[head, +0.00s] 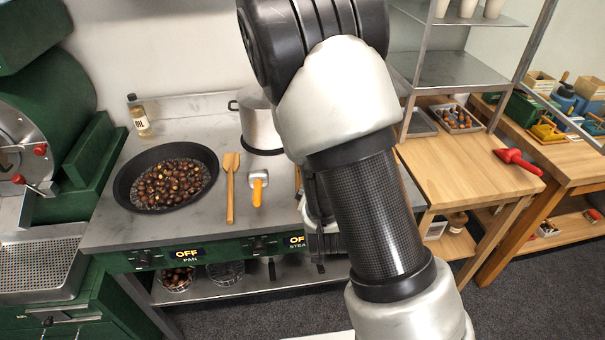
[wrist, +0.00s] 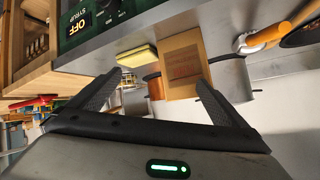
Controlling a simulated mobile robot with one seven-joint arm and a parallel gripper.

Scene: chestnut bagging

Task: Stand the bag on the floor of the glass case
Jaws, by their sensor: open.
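My gripper (wrist: 159,79) is open in the wrist view, its two dark fingers apart. A brown paper item with faint print (wrist: 183,68), which looks like the bag, shows beyond and between the fingertips, nearer the right finger. I cannot tell whether any finger touches it. The wrist picture is turned over, with the counter along its top. In the head view my arm hides the bag and most of my gripper. I cannot make out the glass case in either view.
A pan of chestnuts (head: 137,197), a wooden spatula (head: 231,188) and an orange-handled tool (head: 258,186) lie on the counter (head: 215,110). A metal rack (head: 455,70) stands right of my arm. A yellow block (wrist: 137,55) and copper-coloured container (wrist: 155,86) are beside the paper item.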

